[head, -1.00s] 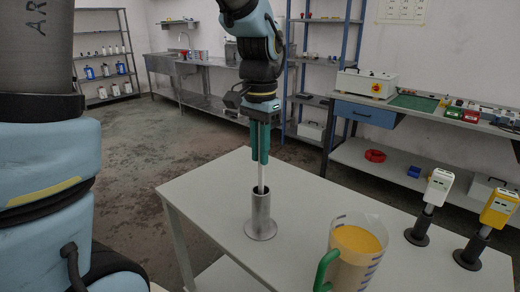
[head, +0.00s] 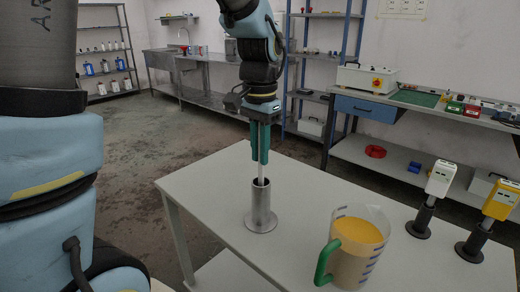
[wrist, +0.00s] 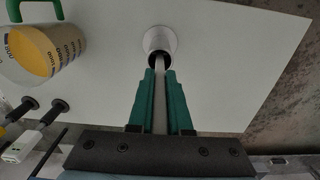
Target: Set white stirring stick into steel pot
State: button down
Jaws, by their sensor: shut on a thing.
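The steel pot (head: 261,209) is a narrow upright cylinder with a wide flat base, standing on the light table. In the wrist view the pot (wrist: 157,38) shows at top centre with its dark mouth towards me. My gripper (head: 260,158), with green fingers, points straight down above the pot and is shut on the white stirring stick (head: 261,172). The stick is upright. In the wrist view the stick (wrist: 160,90) runs from between the fingers (wrist: 160,80) to the dark mouth. Its lower end appears inside the rim, hidden by the pot wall.
A clear jug (head: 352,248) of orange-yellow contents with a green handle stands right of the pot. White (head: 439,180) and yellow (head: 500,202) devices stand on dark holders farther right. The table (head: 212,185) is bare left of the pot.

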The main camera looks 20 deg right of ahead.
jog(key=shift+f, duration=0.2)
jog(key=shift+c, duration=0.6)
grip_release()
notch_tip(320, 180, up, 6)
jog(key=p, duration=0.5)
jog(key=shift+p, duration=0.3)
dwell(0.5)
